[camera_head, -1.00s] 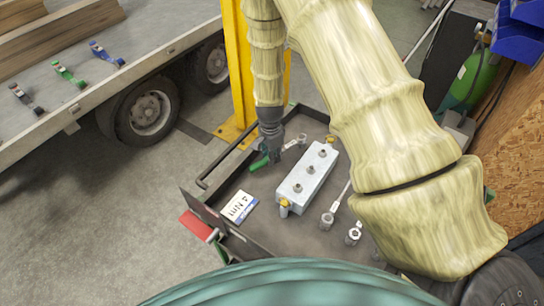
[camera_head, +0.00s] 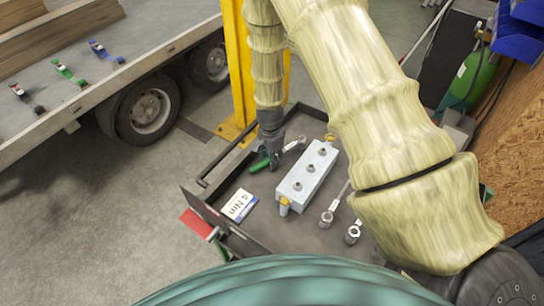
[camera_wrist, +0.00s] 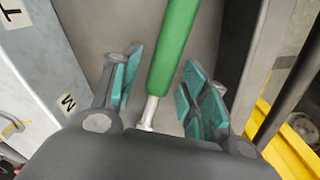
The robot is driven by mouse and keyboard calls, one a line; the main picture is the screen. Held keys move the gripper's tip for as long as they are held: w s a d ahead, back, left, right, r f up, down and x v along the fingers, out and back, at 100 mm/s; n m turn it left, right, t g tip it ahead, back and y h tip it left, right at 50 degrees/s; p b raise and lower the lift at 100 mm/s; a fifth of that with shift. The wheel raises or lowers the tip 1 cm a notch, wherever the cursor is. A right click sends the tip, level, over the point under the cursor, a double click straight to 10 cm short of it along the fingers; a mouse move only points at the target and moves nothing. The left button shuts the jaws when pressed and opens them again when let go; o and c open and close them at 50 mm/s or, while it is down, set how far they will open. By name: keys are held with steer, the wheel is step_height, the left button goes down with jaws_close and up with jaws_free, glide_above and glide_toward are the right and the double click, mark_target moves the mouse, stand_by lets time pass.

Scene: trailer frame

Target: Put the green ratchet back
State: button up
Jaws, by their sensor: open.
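The green ratchet (camera_head: 260,164) lies in the dark tray of a cart, its green handle to the left and its silver part running right beneath my gripper. My gripper (camera_head: 273,163) is low over it, pointing down. In the wrist view, the green handle (camera_wrist: 174,45) runs between the two open, teal-padded fingers of my gripper (camera_wrist: 160,95), with a gap on each side. The silver shaft (camera_wrist: 149,110) passes under the palm. The ratchet's far end is hidden there.
A light grey block (camera_head: 307,172) with knobs stands close right of my gripper. A label card (camera_head: 239,205) and silver sockets (camera_head: 327,218) lie in the tray. A yellow post (camera_head: 240,70) rises behind. Coloured straps (camera_head: 66,72) lie on the trailer bed (camera_head: 50,95).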

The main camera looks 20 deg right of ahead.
steer(key=shift+r, duration=0.2)
step_height(320, 180, up, 12)
steer(key=b, duration=0.3)
steer(key=shift+a+b, duration=0.15)
steer(key=shift+b, duration=0.15)
steer(key=shift+s+f, duration=0.1)
steer(key=shift+f, duration=0.05)
stand_by(0.4)
